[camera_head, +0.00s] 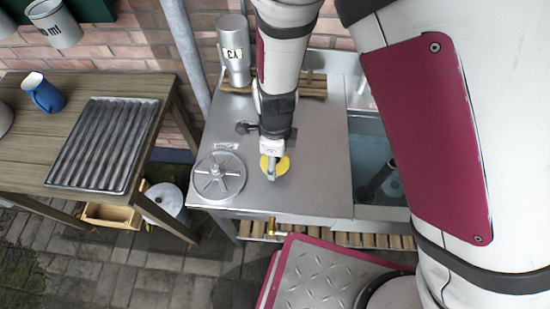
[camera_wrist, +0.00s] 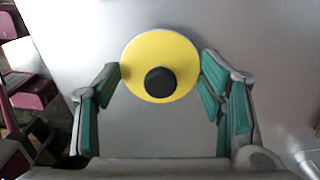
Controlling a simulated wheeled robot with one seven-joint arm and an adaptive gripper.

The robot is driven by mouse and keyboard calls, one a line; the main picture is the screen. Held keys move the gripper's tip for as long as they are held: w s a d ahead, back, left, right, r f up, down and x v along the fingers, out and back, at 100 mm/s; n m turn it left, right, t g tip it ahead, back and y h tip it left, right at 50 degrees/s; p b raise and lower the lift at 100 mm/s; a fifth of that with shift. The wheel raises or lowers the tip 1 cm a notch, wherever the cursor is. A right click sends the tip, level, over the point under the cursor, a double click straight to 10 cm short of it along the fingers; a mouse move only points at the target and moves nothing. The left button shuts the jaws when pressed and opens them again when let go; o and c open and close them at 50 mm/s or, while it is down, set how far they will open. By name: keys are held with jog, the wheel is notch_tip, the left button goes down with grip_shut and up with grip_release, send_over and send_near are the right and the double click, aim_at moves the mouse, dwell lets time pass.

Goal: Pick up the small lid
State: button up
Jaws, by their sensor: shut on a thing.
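The small lid (camera_wrist: 150,52) is a round yellow disc with a pale rim and a black knob. In the head view the small lid (camera_head: 282,166) shows at the front middle of the metal bench top, partly hidden by my gripper (camera_head: 271,172). In the wrist view my gripper (camera_wrist: 161,72) has one green-padded finger at each side of the lid, at its rim. It is shut on the lid. I cannot tell whether the lid is touching the bench or raised.
A larger round metal lid (camera_head: 219,176) with spokes lies on the metal bench (camera_head: 318,180) to the left. A metal can (camera_head: 234,52) stands at the back. A sink basin (camera_head: 372,150) is at the right. A wooden table (camera_head: 40,155) bears a ridged tray (camera_head: 104,143) and blue jug (camera_head: 43,92).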

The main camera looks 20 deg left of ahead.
jog(key=shift+r, duration=0.55)
jog(key=r, duration=0.1)
jog(key=s+r, duration=0.1)
jog(key=shift+d+r, duration=0.3)
jog(key=s+d+r+p, duration=0.1)
jog(key=s+d+p, duration=0.4)
jog(key=s+d, duration=0.3)
jog(key=s, duration=0.4)
jog(key=shift+s+d+r, duration=0.15)
jog(key=shift+r, duration=0.05)
